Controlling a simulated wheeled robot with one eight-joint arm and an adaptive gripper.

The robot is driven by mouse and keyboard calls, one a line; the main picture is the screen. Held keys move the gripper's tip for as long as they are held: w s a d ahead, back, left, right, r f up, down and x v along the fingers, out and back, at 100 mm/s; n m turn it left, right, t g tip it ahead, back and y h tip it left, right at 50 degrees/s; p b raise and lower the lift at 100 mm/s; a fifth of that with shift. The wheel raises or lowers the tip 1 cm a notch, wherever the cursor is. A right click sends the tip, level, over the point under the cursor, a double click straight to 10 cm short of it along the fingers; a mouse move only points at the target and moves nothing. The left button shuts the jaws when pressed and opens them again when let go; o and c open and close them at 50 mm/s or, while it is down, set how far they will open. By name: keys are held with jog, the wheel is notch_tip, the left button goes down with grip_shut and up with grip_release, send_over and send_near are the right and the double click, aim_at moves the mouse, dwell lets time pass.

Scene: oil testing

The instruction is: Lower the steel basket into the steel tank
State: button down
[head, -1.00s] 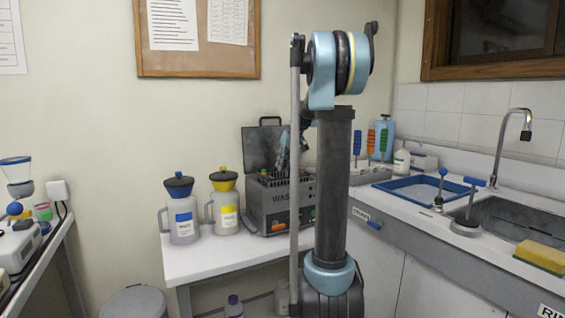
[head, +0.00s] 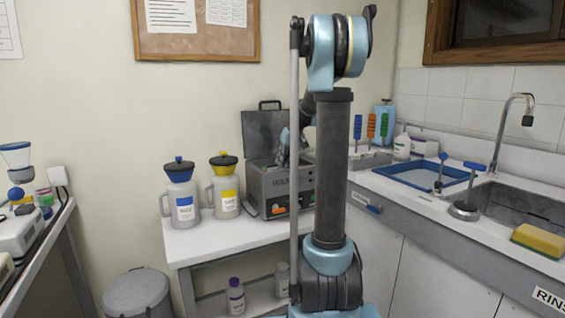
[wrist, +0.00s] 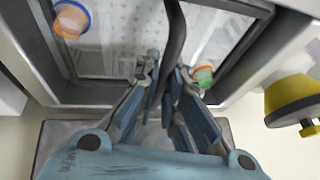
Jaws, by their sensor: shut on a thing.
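The steel tank (head: 283,192) is a grey box with an open lid, standing on the white side table in the head view. My gripper (wrist: 165,75) points down over the tank's opening and is shut on the dark bar handle (wrist: 175,35) of the steel basket. The basket's perforated floor (wrist: 120,20) shows in the wrist view, within the tank's rim (wrist: 85,93). An orange-and-blue cup (wrist: 72,18) and a green-and-orange one (wrist: 203,75) show at its sides. In the head view the basket is hidden. Whether it touches the tank floor cannot be told.
A blue-lidded jug (head: 181,195) and a yellow-lidded jug (head: 225,190) stand left of the tank. The tank's raised lid (head: 268,130) is behind it. A counter with a blue-rimmed tray (head: 425,176) and a sink (head: 515,208) is at the right.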

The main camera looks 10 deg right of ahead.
jog(key=shift+f, duration=1.25)
jog(key=c, duration=1.6)
grip_release()
jog(key=shift+c, duration=0.2)
